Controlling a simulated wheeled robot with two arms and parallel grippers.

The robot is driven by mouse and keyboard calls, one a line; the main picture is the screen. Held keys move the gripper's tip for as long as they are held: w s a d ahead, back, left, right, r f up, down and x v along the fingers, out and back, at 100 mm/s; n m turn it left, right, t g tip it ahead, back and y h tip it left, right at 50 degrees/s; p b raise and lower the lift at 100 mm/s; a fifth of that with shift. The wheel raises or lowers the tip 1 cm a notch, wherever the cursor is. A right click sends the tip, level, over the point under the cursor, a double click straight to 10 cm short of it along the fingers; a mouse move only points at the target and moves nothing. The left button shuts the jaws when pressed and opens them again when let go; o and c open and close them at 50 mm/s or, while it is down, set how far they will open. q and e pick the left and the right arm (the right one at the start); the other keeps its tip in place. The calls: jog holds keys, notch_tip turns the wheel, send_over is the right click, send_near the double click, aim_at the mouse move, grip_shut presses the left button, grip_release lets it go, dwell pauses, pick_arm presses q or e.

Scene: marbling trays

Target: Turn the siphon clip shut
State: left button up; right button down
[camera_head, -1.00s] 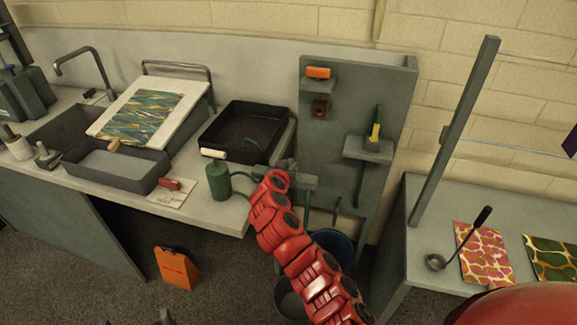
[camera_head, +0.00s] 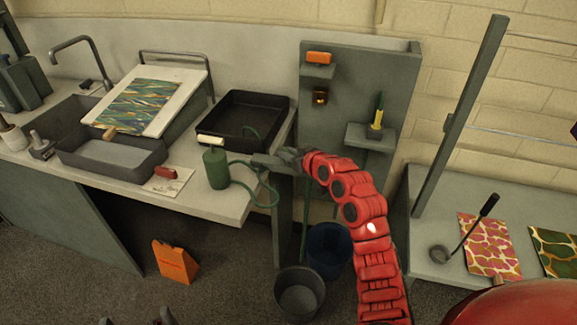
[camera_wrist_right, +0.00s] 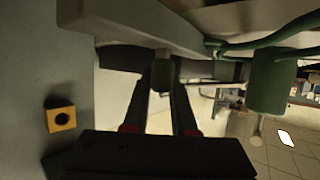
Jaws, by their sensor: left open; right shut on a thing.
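The siphon has a green bulb (camera_head: 216,169) on the table's front right corner, and its green hose (camera_head: 266,190) loops past the edge. In the right wrist view the green bulb (camera_wrist_right: 272,80) and the hose (camera_wrist_right: 270,40) are at the right. My right gripper (camera_head: 282,160) is beside the grey panel, at the hose. Its fingers are shut on a small dark green piece (camera_wrist_right: 162,74), which looks like the siphon clip; its turn angle is hard to tell. My left gripper (camera_head: 137,321) shows only its separated fingertips at the bottom edge, open and empty.
A black tray (camera_head: 284,112) stands behind the bulb. Two buckets, grey (camera_head: 300,312) and dark blue (camera_head: 345,235), stand on the floor below. A grey panel (camera_head: 345,70) rises behind my right arm. An orange floor sign (camera_head: 176,262) stands before the table.

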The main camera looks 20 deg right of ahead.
jog(key=n+g+y+b, duration=0.1)
jog(key=n+y+b, duration=0.1)
jog(key=b, duration=0.3)
jog(key=n+g+y+b, duration=0.1)
jog(key=n+y+b, duration=0.1)
jog(key=b, duration=0.3)
jog(key=n+g+y+b, duration=0.1)
jog(key=n+b, duration=0.1)
jog(key=b, duration=0.2)
jog(key=shift+f+g+y+b, duration=0.3)
jog(key=shift+f+y+b, duration=0.05)
jog(key=shift+y+b, duration=0.05)
jog(key=shift+n+g+y+b, duration=0.8)
jog(key=shift+n+g+b, duration=0.2)
jog(key=shift+b, duration=0.7)
jog(key=shift+a, duration=0.1)
jog(key=c, duration=0.7)
grip_release()
jog(key=shift+c, duration=0.2)
jog(key=shift+r, duration=0.15)
jog(key=shift+r, duration=0.1)
jog(key=shift+s+d+r, duration=0.1)
jog(key=shift+s+d, duration=0.1)
jog(key=shift+d, duration=0.2)
jog(key=p+v, duration=0.1)
jog(key=v, duration=1.5)
jog(key=shift+s+d, duration=0.2)
